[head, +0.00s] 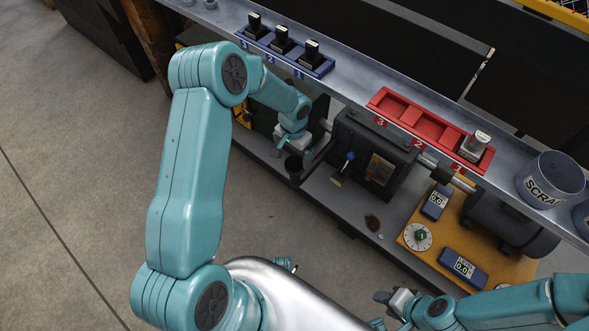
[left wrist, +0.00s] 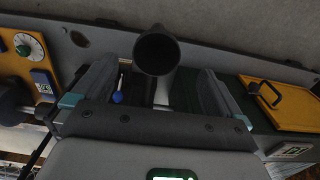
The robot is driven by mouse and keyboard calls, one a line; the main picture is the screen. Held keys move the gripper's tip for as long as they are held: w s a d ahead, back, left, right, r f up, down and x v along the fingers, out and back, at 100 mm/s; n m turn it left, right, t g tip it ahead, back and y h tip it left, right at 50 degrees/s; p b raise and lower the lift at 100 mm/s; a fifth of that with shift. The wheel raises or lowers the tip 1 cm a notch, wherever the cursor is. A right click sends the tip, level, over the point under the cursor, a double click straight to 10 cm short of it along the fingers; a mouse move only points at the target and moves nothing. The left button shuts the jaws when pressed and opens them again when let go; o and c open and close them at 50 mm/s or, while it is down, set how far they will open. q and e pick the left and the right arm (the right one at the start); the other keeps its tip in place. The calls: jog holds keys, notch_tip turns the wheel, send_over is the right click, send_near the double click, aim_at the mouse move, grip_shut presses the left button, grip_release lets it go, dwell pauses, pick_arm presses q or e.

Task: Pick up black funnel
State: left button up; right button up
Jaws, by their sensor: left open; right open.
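The black funnel (head: 294,165) is at the front edge of the lower bench in the head view, left of the dark machine. My left gripper (head: 303,152) is right beside the funnel in the head view. In the left wrist view, my left gripper's open jaws (left wrist: 157,72) stand on either side of the funnel, with gaps showing. My right gripper (head: 390,302) is open and empty at the bottom of the head view, far from the funnel.
The dark machine (head: 372,155) with a blue-knobbed lever (head: 348,160) stands close right of my left gripper. A shelf above carries a blue rack (head: 290,55), a red tray (head: 420,122) and a scrap bucket (head: 550,180). An orange panel with a dial (head: 418,237) lies right.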

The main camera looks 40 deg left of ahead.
aim_at(295, 167)
pick_arm(q)
jog(key=f, duration=0.3)
jog(key=shift+d+f, duration=0.2)
jog(key=shift+d, duration=0.05)
notch_tip(295, 167, down, 5)
jog(key=shift+w+f+b, duration=0.1)
jog(key=shift+b, duration=0.6)
jog(key=c, duration=1.1)
